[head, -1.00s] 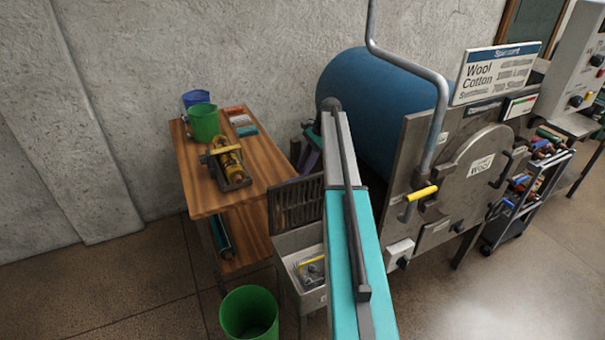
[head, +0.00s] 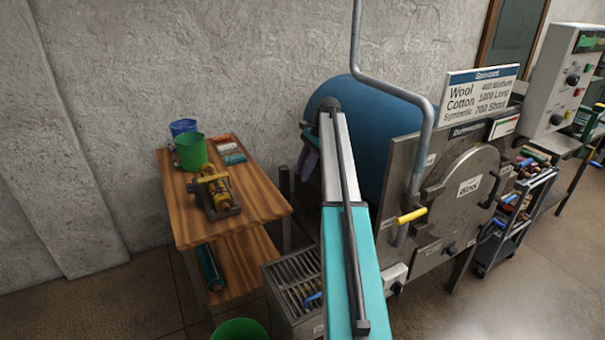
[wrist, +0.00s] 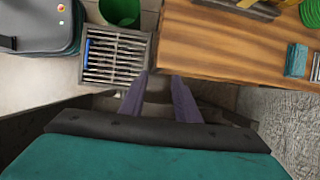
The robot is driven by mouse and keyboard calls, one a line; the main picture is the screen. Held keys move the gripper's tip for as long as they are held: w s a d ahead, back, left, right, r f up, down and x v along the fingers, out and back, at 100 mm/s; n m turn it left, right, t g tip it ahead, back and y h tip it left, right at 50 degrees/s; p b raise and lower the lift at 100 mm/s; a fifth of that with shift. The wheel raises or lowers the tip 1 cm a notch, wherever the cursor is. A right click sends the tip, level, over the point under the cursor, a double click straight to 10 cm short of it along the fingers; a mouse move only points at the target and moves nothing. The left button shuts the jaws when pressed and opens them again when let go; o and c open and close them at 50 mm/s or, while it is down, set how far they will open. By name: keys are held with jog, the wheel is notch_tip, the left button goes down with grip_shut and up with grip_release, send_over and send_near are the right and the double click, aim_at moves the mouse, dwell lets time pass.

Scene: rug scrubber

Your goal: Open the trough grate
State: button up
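The trough (head: 282,311) is a grey metal box on the floor beside the wooden table. Its slatted grate (head: 290,275) lies flat over the top, with a blue handle (head: 313,299) at its right side, partly hidden by my arm. In the wrist view the grate (wrist: 122,50) shows whole, with the blue handle (wrist: 87,48) along its left edge. My gripper (wrist: 159,78) has two purple fingers apart with nothing seen between them. In the head view my gripper (head: 308,165) is high in front of the blue drum, well above and behind the grate, not touching it.
The wooden table (head: 262,192) stands left of the trough, holding buckets and a yellow-and-black device (head: 215,192). A green bucket (head: 240,330) is on the floor by the trough. The drum machine (head: 430,195), with a yellow-handled crank (head: 411,216), stands at right.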

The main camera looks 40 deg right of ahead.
dwell(0.3)
jog(key=s+a+f+n+h, duration=0.1)
jog(key=s+a+f+n, duration=0.25)
jog(key=a+f, duration=0.6)
jog(key=s+a+f+n+g+h, duration=0.1)
jog(key=s+a+f+n, duration=0.4)
jog(key=a, duration=0.7)
jog(key=s+a+f+n+h, duration=0.1)
jog(key=a+f+n, duration=0.2)
jog(key=a+f, duration=0.7)
jog(key=s+a+f+n+h, duration=0.1)
jog(key=s+a+f+n, duration=0.25)
jog(key=s+a, duration=0.25)
jog(key=s+a+f+n, duration=0.3)
jog(key=s+a+n, duration=0.2)
jog(key=s+a, duration=0.2)
jog(key=s+f+g, duration=0.3)
jog(key=s+f, duration=0.5)
jog(key=s, duration=0.4)
jog(key=s+f+g, duration=0.3)
jog(key=s+f, duration=0.6)
jog(key=s, duration=0.4)
jog(key=shift+d, duration=0.3)
jog(key=shift+f, duration=0.1)
